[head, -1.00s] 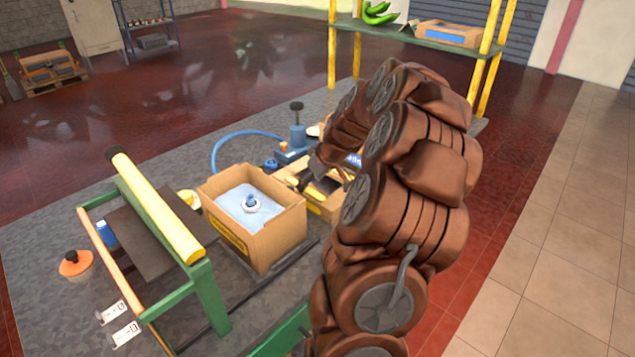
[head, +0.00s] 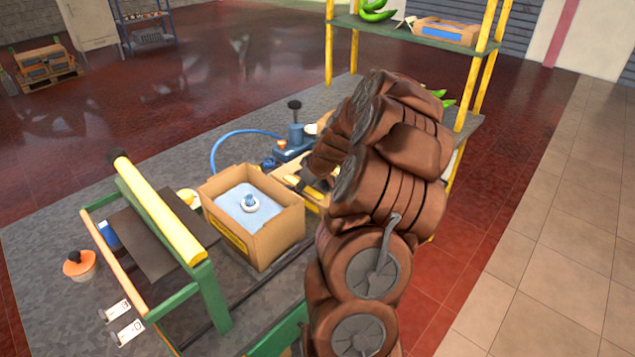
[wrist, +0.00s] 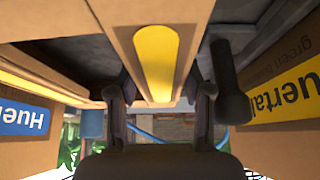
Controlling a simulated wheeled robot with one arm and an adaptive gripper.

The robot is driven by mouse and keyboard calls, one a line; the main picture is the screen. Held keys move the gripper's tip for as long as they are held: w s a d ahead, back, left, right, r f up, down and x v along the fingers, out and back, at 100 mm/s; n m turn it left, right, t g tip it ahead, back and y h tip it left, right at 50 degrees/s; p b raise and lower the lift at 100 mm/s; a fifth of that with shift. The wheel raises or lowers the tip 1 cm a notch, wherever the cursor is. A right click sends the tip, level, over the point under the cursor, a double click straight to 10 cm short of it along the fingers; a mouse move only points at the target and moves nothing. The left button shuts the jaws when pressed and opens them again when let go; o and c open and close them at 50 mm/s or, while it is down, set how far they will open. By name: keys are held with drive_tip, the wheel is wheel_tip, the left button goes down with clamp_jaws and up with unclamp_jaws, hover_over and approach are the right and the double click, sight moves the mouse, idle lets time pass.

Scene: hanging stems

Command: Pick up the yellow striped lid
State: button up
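In the wrist view, a cardboard piece with a broad yellow stripe, which looks like the yellow striped lid (wrist: 155,60), lies at the centre. Its narrow end points down the picture. My gripper (wrist: 160,88) is open, with one dark finger on each side of the piece. A gap shows between each finger and the cardboard near its lower end, and I cannot tell whether the tips touch it. The lid is not clearly visible there.
An open carton (head: 284,218) with a blue liner stands left of my arm. A green frame with a yellow roller (head: 160,212) and an orange-topped pot (head: 79,266) are farther left. A blue pump (head: 296,137) stands behind. Printed cartons (wrist: 285,95) flank my fingers closely.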

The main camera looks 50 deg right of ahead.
drive_tip(key=c, duration=0.4)
